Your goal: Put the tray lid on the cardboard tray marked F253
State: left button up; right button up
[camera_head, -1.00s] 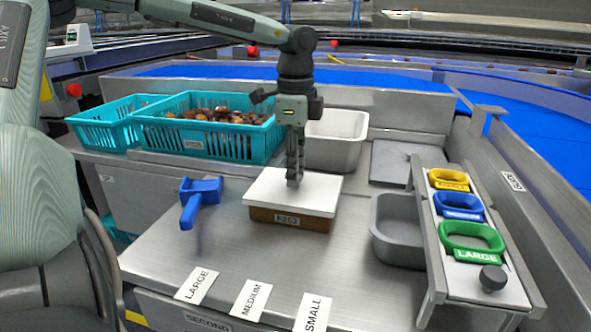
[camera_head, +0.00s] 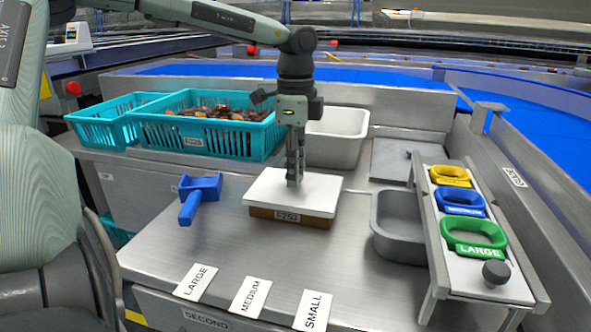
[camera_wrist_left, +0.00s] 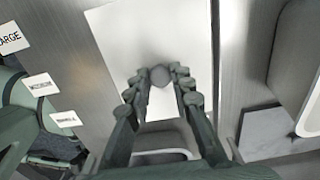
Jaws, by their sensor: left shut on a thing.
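The white tray lid (camera_head: 265,186) lies flat over the brown cardboard tray (camera_head: 262,213) on the steel bench. The tray carries a small label on its front whose text is too small to read surely. My left gripper (camera_head: 294,180) points down at the lid's middle and is shut on the lid's knob, which shows as a round grey knob (camera_wrist_left: 159,76) between the fingers in the left wrist view. The lid (camera_wrist_left: 120,40) also fills the middle of that view. Whether the lid is fully seated all round cannot be told. My right gripper is not in view.
A blue scoop (camera_head: 200,194) lies left of the tray. Teal crates (camera_head: 262,142), one with dates, stand behind. A grey bin (camera_head: 384,238) and a rack with yellow, blue and green rings (camera_head: 474,234) stand right. LARGE, MEDIUM and SMALL cards (camera_head: 250,298) lie in front.

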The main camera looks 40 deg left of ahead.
pick_arm(q)
jog(key=shift+f, duration=0.2)
jog(key=o, duration=1)
jog(key=shift+o, duration=0.2)
jog(key=o, duration=0.4)
jog(key=shift+r, duration=0.15)
jog(key=shift+r+p, duration=1.45)
jog(key=shift+r, duration=1.95)
